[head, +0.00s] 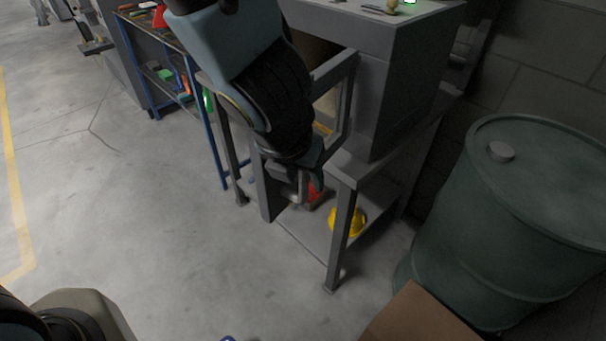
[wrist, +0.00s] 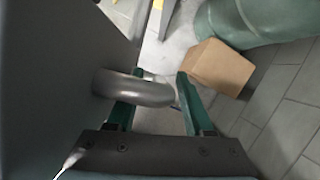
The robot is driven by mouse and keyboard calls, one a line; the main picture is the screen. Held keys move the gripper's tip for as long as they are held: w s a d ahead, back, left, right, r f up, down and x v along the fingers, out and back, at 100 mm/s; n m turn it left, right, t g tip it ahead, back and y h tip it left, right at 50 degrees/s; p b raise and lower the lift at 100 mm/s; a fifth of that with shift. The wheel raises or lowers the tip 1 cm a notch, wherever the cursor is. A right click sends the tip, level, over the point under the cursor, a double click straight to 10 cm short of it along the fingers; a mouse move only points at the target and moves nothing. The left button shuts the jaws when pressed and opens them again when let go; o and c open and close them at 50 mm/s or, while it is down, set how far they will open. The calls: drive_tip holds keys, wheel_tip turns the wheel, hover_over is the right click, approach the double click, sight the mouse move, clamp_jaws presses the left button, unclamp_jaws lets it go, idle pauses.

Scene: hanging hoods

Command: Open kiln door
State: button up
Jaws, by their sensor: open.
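The kiln (head: 425,60) is a grey box on a metal stand. Its front frame (head: 345,100) shows an opening with the interior partly visible, and the grey door (head: 264,190) appears to stand out from it, mostly hidden behind my arm. In the wrist view the door's flat face (wrist: 60,70) fills the left side. The curved metal handle (wrist: 140,91) projects from it between the two green fingers of my gripper (wrist: 156,88). The fingers are apart, not clamped on the handle. In the head view my gripper (head: 312,178) is by the handle (head: 300,188).
A green drum (head: 530,200) stands right of the kiln, with a cardboard box (head: 425,318) in front of it. A yellow hard hat (head: 347,221) sits on the stand's lower shelf. A blue-framed shelf (head: 150,75) stands left.

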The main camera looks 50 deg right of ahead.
drive_tip(key=w+p+v, duration=0.1)
drive_tip(key=p+v, duration=0.2)
drive_tip(key=v, duration=0.4)
drive_tip(key=shift+s+r, duration=0.2)
drive_tip(key=shift+s, duration=0.35)
drive_tip(key=shift+a, duration=0.1)
idle(0.4)
